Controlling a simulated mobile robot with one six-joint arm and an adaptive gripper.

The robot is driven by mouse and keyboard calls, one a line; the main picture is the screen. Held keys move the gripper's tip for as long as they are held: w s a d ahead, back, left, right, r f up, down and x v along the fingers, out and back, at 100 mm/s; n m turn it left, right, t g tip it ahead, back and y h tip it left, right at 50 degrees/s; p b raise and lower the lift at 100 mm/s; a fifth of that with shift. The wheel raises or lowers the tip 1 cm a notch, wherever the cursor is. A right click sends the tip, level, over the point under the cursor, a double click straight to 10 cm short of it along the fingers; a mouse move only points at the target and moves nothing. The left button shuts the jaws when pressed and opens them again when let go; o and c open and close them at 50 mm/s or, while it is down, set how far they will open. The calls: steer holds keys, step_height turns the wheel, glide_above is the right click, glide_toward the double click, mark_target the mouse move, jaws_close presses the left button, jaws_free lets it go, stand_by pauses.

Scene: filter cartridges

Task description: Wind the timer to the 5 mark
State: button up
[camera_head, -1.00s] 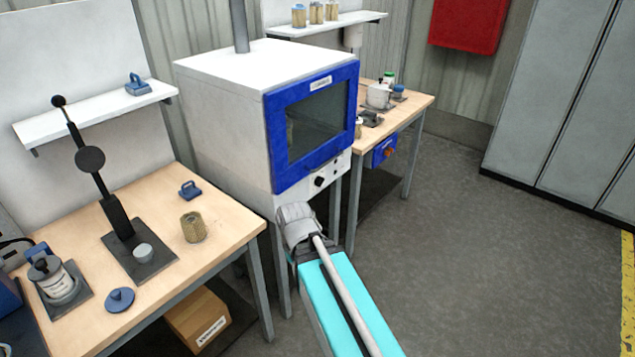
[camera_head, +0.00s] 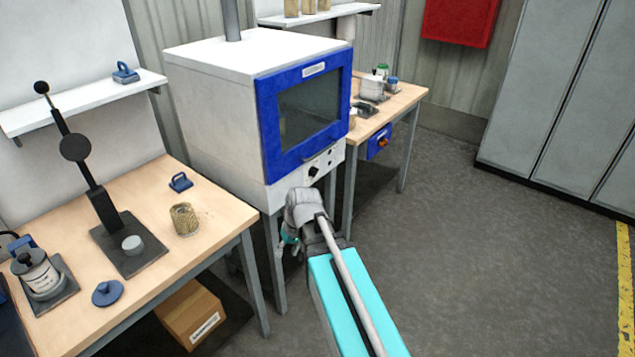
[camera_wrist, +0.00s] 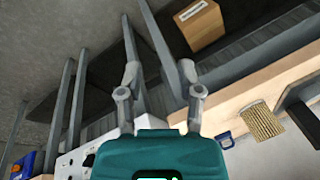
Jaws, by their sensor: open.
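The white oven (camera_head: 215,110) has a blue-framed door and a control panel (camera_head: 322,163) below it. The panel carries a black knob (camera_head: 313,171) and smaller controls; I cannot read any marks or tell for sure which one is the timer. Part of the panel also shows at the lower left of the wrist view (camera_wrist: 75,163), with dark controls. My gripper (camera_wrist: 160,80) is open and empty, its fingers spread in the wrist view. In the head view its teal body shows below my wrist, in front of and below the panel; its fingertips are unclear.
A left wooden bench (camera_head: 215,215) holds a lever press (camera_head: 88,185), a filter cartridge (camera_head: 184,219) and a blue lid (camera_head: 107,293). A cardboard box (camera_head: 190,315) sits beneath it. A second bench (camera_head: 405,98) stands right of the oven. The floor at right is clear.

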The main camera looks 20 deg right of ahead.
steer(key=w+d+f+t+y+b, duration=0.35)
steer(key=w+b, duration=0.25)
steer(key=w, duration=0.3)
steer(key=m+t+y+b, duration=0.3)
steer(key=t+b, duration=0.8)
steer(key=b, duration=0.4)
glide_toward(314, 172)
steer(key=v, duration=0.6)
steer(key=shift+w+a+f+h, duration=0.1)
steer(key=shift+a+h, duration=0.05)
steer(key=shift+h, duration=0.1)
steer(key=x, duration=1.3)
steer(key=shift+w+a, duration=0.2)
steer(key=shift+w, duration=0.15)
jaws_close()
